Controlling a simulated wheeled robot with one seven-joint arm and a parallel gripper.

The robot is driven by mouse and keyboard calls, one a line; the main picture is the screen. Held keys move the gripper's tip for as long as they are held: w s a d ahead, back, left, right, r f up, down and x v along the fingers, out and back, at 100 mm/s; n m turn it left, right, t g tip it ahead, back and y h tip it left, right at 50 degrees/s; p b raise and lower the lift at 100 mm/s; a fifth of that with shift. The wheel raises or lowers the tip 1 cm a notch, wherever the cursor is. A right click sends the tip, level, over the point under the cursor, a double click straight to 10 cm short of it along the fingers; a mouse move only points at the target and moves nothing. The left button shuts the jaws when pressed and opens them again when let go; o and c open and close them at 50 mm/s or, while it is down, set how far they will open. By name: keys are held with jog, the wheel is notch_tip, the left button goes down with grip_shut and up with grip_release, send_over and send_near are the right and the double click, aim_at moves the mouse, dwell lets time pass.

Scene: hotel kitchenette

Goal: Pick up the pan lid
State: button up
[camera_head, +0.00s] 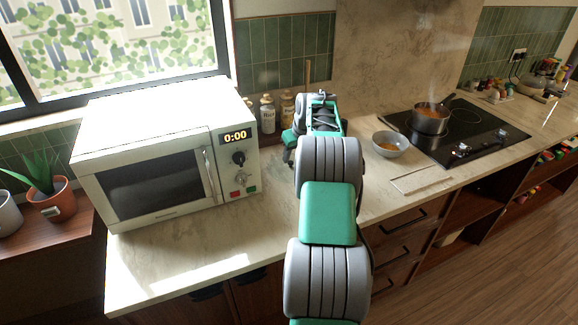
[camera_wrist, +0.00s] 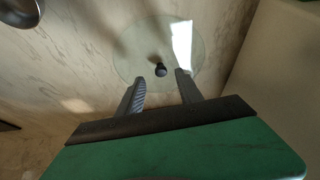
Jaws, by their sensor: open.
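The pan lid (camera_wrist: 133,58) is a round clear glass disc with a small dark knob (camera_wrist: 160,70) at its middle. It lies on the marble counter in the wrist view, with a bright patch of light on its right part. My gripper (camera_wrist: 160,79) is open and empty. Its two fingers point toward the lid, and the knob shows between and slightly beyond the fingertips. I cannot tell the exact height of the fingers above the knob. In the head view the lid is hidden behind my arm.
A white microwave (camera_head: 150,150) stands left of my arm. Bottles (camera_head: 267,114) stand by the back wall. A bowl of food (camera_head: 390,145) sits to the right, before the hob (camera_head: 480,135) with a steaming pan (camera_head: 430,120). The front counter (camera_head: 260,220) is clear.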

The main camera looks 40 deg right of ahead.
aim_at(291, 162)
jog(key=x, duration=0.3)
jog(key=shift+w+f+p, duration=0.2)
jog(key=shift+f+p, duration=0.1)
jog(key=shift+p, duration=0.1)
grip_shut()
jog(key=shift+r, duration=0.1)
